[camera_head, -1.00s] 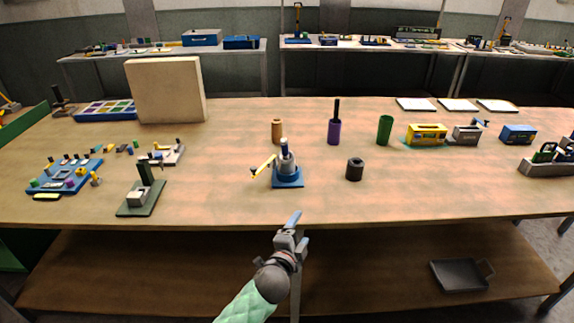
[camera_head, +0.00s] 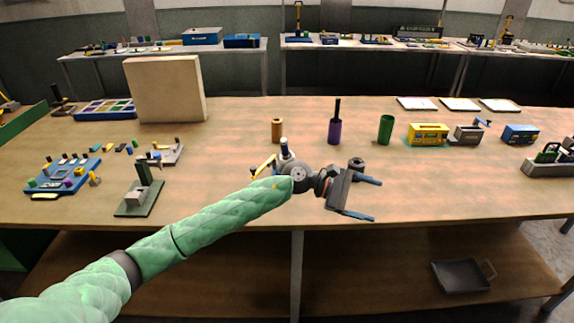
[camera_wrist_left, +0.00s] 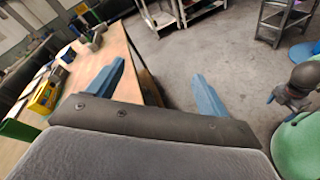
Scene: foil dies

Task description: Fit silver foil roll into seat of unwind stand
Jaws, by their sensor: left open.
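The stand on a blue base (camera_head: 284,148), apparently the unwind stand, is at the table's middle in the head view. Its yellow lever (camera_head: 263,166) sticks out left; my left arm hides its lower part. A dark grey hollow roll (camera_head: 356,162) stands upright right of it, partly covered by my gripper. I cannot tell whether this is the silver foil roll. My left gripper (camera_head: 372,199) is open and empty, pointing right near the table's front edge. Its blue fingers also show apart in the left wrist view (camera_wrist_left: 158,68). A gripper, apparently my right one (camera_wrist_left: 287,97), shows small there, its jaws unclear.
A copper roll (camera_head: 277,131), a purple roll (camera_head: 334,131) with a dark core and a green roll (camera_head: 385,130) stand upright behind. A yellow box (camera_head: 428,134) is at right. A green-based fixture (camera_head: 138,200) stands at left.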

